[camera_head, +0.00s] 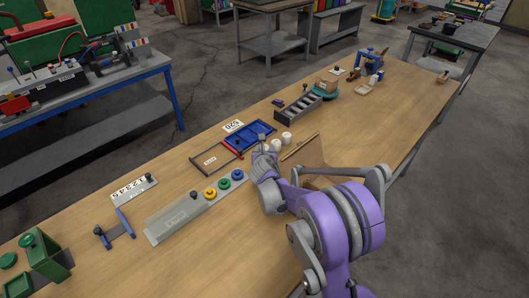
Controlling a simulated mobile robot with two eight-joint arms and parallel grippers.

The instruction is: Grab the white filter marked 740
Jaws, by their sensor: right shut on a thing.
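Small white filters stand in a row on the wooden table, near the blue tray; one (287,138) is farthest right and another (275,145) is beside it. Their markings are too small to read, so I cannot tell which is 740. My right gripper (264,149) is at the left end of this row, shut on what looks like a white filter, mostly hidden by the gripper. My left gripper is not in view.
A blue tray (251,136) and a 520 card (233,126) lie just behind. A grey rack (299,107) is farther back. Bare tabletop (370,120) shows at right.

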